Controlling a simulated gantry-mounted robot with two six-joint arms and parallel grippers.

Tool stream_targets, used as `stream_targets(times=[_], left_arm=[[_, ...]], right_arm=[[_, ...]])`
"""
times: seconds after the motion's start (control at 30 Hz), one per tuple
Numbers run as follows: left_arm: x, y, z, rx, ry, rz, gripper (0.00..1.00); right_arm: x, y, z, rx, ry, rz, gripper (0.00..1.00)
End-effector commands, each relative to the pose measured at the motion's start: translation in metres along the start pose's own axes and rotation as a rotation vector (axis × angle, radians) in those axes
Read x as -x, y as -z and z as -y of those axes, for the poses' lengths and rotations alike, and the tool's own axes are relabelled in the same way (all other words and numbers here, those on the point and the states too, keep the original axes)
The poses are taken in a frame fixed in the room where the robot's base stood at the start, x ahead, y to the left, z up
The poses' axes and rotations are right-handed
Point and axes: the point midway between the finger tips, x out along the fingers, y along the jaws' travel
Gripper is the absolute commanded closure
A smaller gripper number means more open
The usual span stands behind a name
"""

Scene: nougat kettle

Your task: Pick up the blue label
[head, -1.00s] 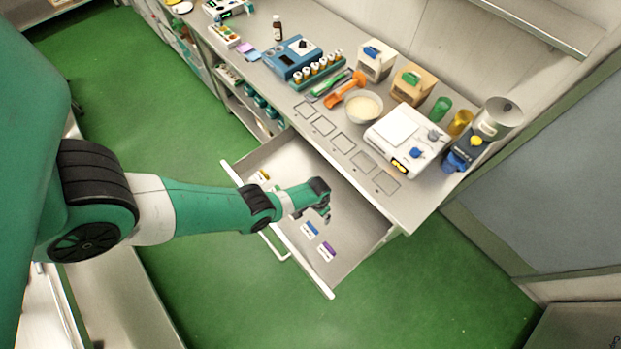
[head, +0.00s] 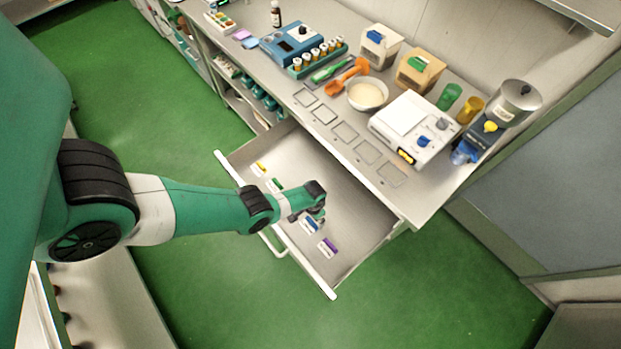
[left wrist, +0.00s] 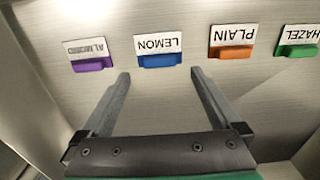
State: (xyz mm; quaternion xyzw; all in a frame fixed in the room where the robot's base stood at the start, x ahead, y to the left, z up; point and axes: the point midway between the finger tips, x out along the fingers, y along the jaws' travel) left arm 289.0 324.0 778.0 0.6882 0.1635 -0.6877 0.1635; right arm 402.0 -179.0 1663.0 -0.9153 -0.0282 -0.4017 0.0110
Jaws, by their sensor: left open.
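The blue label (head: 309,225) lies in the open drawer, just beside my left gripper (head: 321,215). In the left wrist view it is a white card reading LEMON on a blue base (left wrist: 157,60), upside down in the picture. My left gripper (left wrist: 160,75) is open and empty. Its two fingers point toward the blue label, one on either side of its lower edge in the picture, with bare drawer floor between them. I cannot tell the exact height of the fingertips above the floor. My right gripper is not in view.
A purple label (left wrist: 93,64) lies left of the blue one, an orange label (left wrist: 232,52) and a green label (left wrist: 298,50) right of it. The drawer (head: 362,222) has raised walls. The counter above holds a bowl (head: 367,94), a scale (head: 412,125) and dispensers.

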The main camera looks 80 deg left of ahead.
Motion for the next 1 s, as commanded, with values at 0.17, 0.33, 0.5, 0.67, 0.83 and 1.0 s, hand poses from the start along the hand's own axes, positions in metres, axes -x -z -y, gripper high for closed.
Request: stream_targets(times=[0.17, 0.33, 0.5, 0.67, 0.83, 1.0], left_arm=[[-0.039, -0.002, 0.000, 0.000, 0.001, 0.002, 0.03], [-0.040, -0.002, 0.000, 0.000, 0.001, 0.000, 0.03], [-0.039, -0.002, 0.000, 0.000, 0.001, 0.000, 0.13], [-0.039, -0.002, 0.000, 0.000, 0.001, 0.000, 0.42], [-0.039, -0.002, 0.000, 0.000, 0.001, 0.000, 0.73], [-0.039, -0.002, 0.000, 0.000, 0.001, 0.000, 0.91]], right_arm=[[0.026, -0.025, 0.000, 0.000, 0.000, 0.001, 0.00], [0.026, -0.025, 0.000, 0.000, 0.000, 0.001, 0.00], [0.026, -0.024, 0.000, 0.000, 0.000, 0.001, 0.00], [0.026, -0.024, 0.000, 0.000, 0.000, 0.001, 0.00], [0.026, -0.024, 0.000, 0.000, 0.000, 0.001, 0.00], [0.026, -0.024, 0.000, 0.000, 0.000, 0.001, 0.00]])
